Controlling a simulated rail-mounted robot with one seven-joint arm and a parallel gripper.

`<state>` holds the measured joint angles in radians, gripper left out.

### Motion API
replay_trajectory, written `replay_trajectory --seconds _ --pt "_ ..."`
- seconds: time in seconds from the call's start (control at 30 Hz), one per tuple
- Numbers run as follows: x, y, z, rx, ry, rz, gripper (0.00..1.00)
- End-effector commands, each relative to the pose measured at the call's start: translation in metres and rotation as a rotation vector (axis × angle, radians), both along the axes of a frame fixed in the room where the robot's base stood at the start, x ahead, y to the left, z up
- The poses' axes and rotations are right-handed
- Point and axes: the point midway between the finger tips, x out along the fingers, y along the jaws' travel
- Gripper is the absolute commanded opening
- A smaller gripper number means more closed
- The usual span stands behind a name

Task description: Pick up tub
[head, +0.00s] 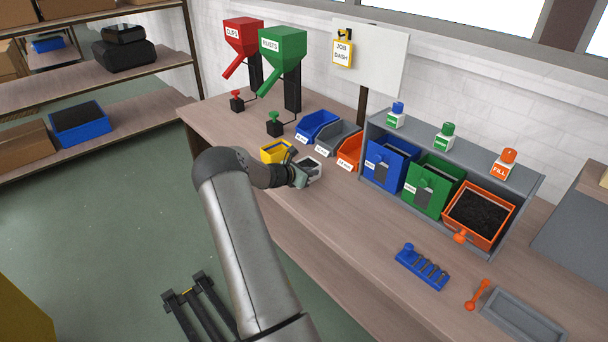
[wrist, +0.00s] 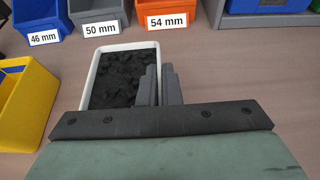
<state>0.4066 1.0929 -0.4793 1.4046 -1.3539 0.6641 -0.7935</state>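The tub is a small white, open box filled with dark, lumpy material. It shows on the bench in the head view (head: 313,165) and ahead of my gripper in the wrist view (wrist: 92,70). My gripper (wrist: 160,72) is at the tub's right side in the wrist view. Its two dark fingers are close together, one over the fill inside and one outside, with the tub's right wall between them. My gripper also shows in the head view (head: 299,172), partly covering the tub. I cannot tell whether the tub is off the bench.
A yellow bin (head: 275,151) stands close on the tub's left. Blue (head: 317,125), grey (head: 338,136) and orange (head: 350,150) labelled bins stand just behind. A grey rack (head: 440,172) with larger bins is to the right.

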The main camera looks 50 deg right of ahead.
Motion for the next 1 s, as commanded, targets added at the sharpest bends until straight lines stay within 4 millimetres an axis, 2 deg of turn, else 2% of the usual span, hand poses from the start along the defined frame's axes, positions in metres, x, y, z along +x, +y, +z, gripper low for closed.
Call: replay_trajectory --seconds 0.37,0.57,0.7,0.93,1.0 --pt "0.0 0.0 0.001 -0.001 -0.001 0.0 0.0" --pt "0.001 0.0 0.012 -0.002 -0.003 -0.002 0.0" --pt "0.0 0.002 0.036 -0.003 -0.005 0.0 0.0" --pt "-0.03 0.039 0.088 -0.001 -0.007 0.0 0.0" --pt "-0.041 0.053 0.096 0.001 -0.004 0.001 0.0"
